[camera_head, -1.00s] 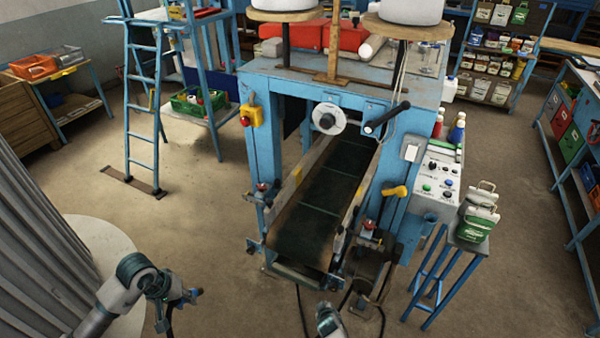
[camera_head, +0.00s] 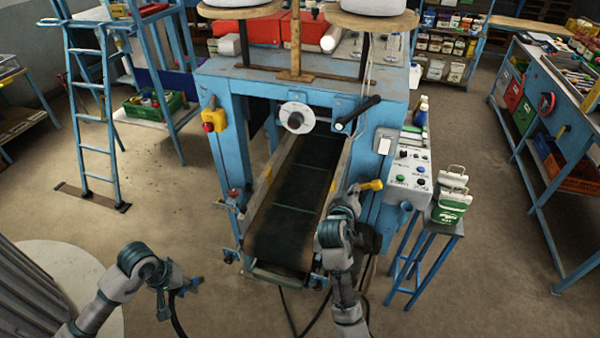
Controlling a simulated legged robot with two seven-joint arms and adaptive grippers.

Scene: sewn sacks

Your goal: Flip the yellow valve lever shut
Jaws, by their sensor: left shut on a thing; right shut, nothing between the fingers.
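The yellow valve lever (camera_head: 372,185) sits at the machine's right front leg, roughly level, its free end pointing right. My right gripper (camera_head: 354,190) is shut and empty just left of the lever. It covers the lever's left end and pivot, and I cannot tell whether it touches. My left gripper (camera_head: 179,287) is at the lower left, away from the machine, shut on a small blue thing (camera_head: 193,285). A dark hose hangs beneath it.
The blue machine (camera_head: 225,88) with its dark belt (camera_head: 290,220) fills the middle. Open floor lies left and right.

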